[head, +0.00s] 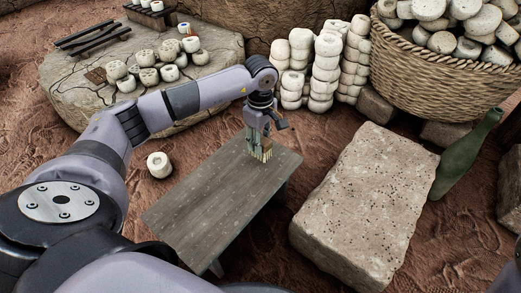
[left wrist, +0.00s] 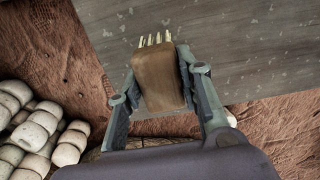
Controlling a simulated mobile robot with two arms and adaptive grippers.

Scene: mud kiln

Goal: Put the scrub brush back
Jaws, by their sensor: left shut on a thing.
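The scrub brush (left wrist: 158,78) has a brown wooden block and pale bristles. My left gripper (left wrist: 160,75) is shut on the block, with one finger along each side. In the head view, my left gripper (head: 262,135) points down over the far end of a grey wooden bench (head: 210,205). The brush (head: 262,150) hangs below the fingers with its bristles down, at or just above the bench top; I cannot tell whether they touch. The bench (left wrist: 240,45) also shows behind the brush in the left wrist view. My right gripper is not in view.
A pitted stone block (head: 365,200) lies right of the bench, with a green bottle (head: 465,155) beside it. A wicker basket (head: 445,75) of pale round pieces stands at the back right. Stacked pieces (head: 325,65) stand behind the bench. A round stone slab (head: 75,85) holds more pieces.

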